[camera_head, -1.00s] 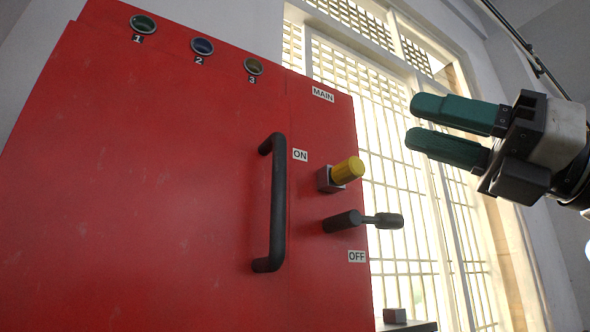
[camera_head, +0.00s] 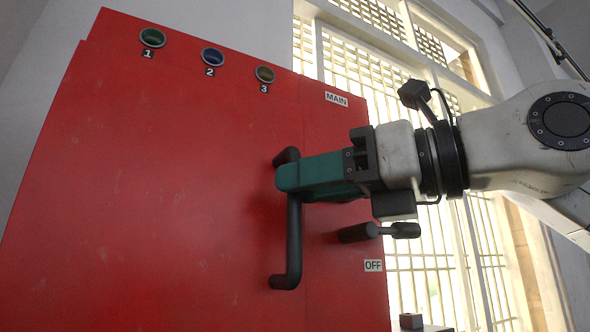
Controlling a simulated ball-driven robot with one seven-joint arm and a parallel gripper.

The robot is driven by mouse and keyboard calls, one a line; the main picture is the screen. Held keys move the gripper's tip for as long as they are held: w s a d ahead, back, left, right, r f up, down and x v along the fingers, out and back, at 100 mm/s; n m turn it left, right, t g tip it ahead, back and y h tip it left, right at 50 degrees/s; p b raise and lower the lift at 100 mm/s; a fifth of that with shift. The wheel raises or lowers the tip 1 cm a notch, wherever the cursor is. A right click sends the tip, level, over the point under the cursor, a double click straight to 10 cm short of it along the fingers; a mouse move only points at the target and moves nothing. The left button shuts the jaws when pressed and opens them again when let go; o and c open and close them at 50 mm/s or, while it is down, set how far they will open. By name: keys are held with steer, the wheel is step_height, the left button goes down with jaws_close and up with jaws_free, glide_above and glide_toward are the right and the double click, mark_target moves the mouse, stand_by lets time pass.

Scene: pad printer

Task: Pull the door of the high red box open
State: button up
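The high red box (camera_head: 180,180) fills the left and middle of the view. Its door carries a black vertical bar handle (camera_head: 292,245) near its right edge. The door looks flush with the box front. My gripper (camera_head: 285,178) reaches in from the right, and its green fingers lie across the upper part of the handle. They hide that stretch of the bar. The fingers overlap in this view, so I cannot tell whether they are closed on the bar or stand around it with a gap.
Right of the handle, a black lever (camera_head: 380,231) sticks out above the OFF label (camera_head: 373,266). My gripper hides the yellow knob and ON label. Three round lamps (camera_head: 212,57) line the box top. A barred window (camera_head: 440,260) stands behind. A small block (camera_head: 411,321) is at the bottom.

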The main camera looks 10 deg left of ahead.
steer(key=shift+x, duration=1.1)
steer(key=shift+c, duration=0.4)
jaws_close()
